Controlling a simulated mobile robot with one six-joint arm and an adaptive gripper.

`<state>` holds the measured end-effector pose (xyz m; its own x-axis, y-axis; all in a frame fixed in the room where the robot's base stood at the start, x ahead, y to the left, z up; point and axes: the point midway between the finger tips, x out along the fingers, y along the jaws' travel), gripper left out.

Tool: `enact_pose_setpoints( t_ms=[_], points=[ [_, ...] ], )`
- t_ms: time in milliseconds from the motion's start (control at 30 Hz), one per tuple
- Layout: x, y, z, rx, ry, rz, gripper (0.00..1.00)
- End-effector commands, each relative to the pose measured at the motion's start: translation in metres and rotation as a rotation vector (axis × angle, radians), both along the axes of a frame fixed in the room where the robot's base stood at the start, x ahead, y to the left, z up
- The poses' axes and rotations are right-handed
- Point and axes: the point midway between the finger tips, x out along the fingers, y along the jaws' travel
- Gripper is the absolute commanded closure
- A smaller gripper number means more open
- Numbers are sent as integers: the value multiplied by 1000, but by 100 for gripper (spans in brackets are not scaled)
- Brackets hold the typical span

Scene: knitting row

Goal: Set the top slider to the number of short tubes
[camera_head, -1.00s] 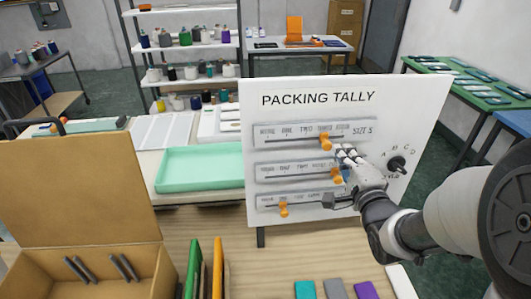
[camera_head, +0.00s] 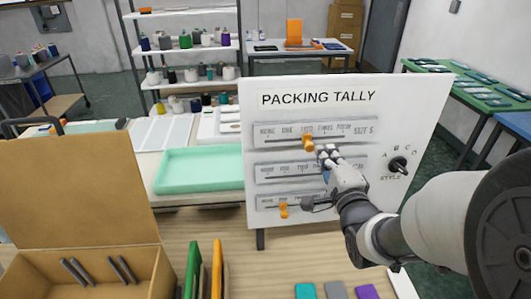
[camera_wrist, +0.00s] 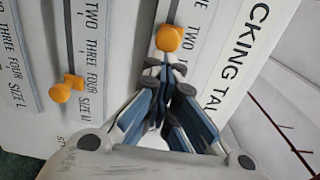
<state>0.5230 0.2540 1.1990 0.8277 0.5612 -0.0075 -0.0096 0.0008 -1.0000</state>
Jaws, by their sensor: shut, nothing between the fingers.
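The white PACKING TALLY board (camera_head: 420,110) has three slider rows. The top slider's orange knob (camera_head: 308,142), in the SIZE S row, stands by the TWO label; it also shows in the wrist view (camera_wrist: 169,38). My gripper (camera_head: 327,153) is shut and empty, just right of and below that knob. In the wrist view its fingertips (camera_wrist: 166,72) are close to the knob; I cannot tell whether they touch. The middle slider's knob (camera_wrist: 60,92) is toward the FOUR end. The bottom knob (camera_head: 284,210) is toward the left. Several dark grey tubes (camera_head: 122,270) lie in the open cardboard box (camera_head: 75,190).
A STYLE dial (camera_head: 398,165) is at the board's right. Green and orange upright panels (camera_head: 193,268) stand beside the box. Teal, grey and purple blocks (camera_head: 335,290) lie at the front. A mint tray (camera_head: 200,170) is left of the board.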

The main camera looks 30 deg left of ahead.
Motion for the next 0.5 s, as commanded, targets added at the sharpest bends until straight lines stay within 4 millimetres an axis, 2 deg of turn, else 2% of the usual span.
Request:
enact_pose_setpoints(
  t_ms=[33,500],
  points=[
    [8,7,14,12,-34,0,100],
    [-4,24,14,12,-33,-1,100]
  ],
)
